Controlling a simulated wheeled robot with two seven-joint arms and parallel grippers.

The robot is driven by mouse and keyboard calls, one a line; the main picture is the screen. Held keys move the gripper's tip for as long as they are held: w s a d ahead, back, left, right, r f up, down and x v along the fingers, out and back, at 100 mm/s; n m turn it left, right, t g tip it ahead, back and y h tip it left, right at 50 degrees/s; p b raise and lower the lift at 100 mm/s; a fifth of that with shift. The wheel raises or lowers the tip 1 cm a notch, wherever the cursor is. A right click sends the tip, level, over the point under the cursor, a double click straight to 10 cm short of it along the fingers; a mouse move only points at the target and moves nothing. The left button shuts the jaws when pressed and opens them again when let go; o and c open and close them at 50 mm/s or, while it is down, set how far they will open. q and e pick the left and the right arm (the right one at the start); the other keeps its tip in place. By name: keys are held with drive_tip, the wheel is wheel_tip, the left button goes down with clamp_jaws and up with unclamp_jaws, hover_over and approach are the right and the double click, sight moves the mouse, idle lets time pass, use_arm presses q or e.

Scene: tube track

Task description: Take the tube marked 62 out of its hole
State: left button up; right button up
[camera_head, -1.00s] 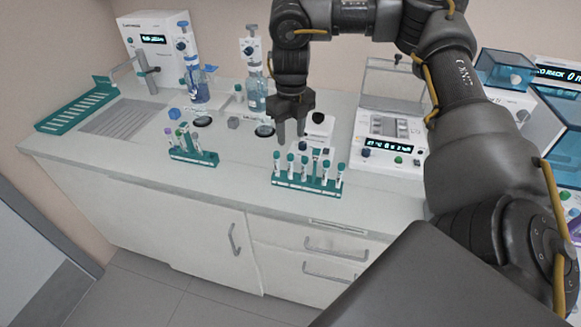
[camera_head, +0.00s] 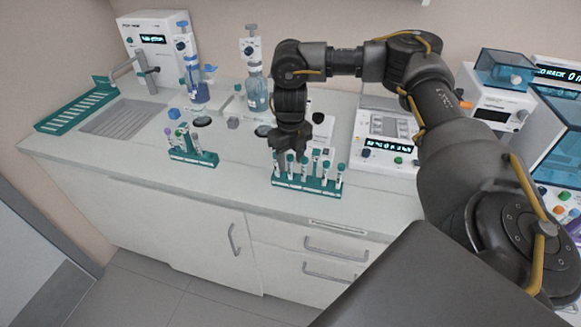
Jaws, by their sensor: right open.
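A teal rack (camera_head: 306,186) stands near the front edge of the bench and holds several upright tubes with teal caps. The number marks on the tubes are too small to read, so I cannot tell which one is 62. My right gripper (camera_head: 288,157) points down over the left part of this rack, open, with its fingertips at about cap height. It partly covers the tubes behind it. Whether it touches a tube (camera_head: 290,168) I cannot tell. My left gripper is not in view.
A second teal rack (camera_head: 197,160) with a few tubes stands to the left. Two bottle dispensers (camera_head: 195,92) stand behind it. A white device with a display (camera_head: 388,150) is right of the tube rack. Bare bench lies between the two racks.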

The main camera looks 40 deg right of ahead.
drive_tip(key=shift+r, duration=0.1)
drive_tip(key=c, duration=0.8)
drive_tip(key=shift+c, duration=0.2)
drive_tip(key=shift+r, duration=0.4)
wheel_tip(320, 180, up, 2)
drive_tip(key=shift+r, duration=0.1)
drive_tip(key=s+a+r+b, duration=0.1)
drive_tip(key=s+a+r, duration=0.1)
drive_tip(key=a+r, duration=0.3)
drive_tip(key=s+a+r+b, duration=0.1)
drive_tip(key=s+a+r, duration=0.2)
drive_tip(key=a+r, duration=0.2)
drive_tip(key=a, duration=0.3)
drive_tip(key=shift+s+b, duration=0.3)
drive_tip(key=shift+b, duration=0.1)
